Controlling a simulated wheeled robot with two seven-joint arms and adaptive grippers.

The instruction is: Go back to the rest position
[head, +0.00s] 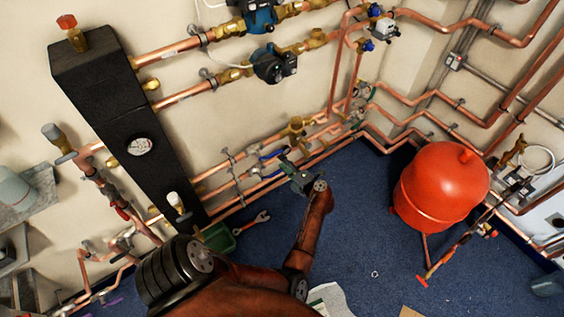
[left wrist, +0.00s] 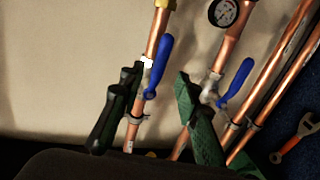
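My left arm reaches up from the bottom of the head view, and my left gripper (head: 287,168) is in front of the copper pipes low on the wall. In the left wrist view its two green-black fingers (left wrist: 157,78) stand well apart with nothing held between them. A blue valve lever (left wrist: 158,62) shows beyond the gap, and a second blue lever (left wrist: 236,82) is right of the right finger. I cannot tell whether a finger touches a pipe. My right gripper is not in view.
A red tank (head: 442,187) stands on the blue floor to the right. A black manifold block (head: 112,105) with a gauge is at the left. A wrench (head: 252,222) and a green tray (head: 219,238) lie by the wall. The floor's middle is mostly clear.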

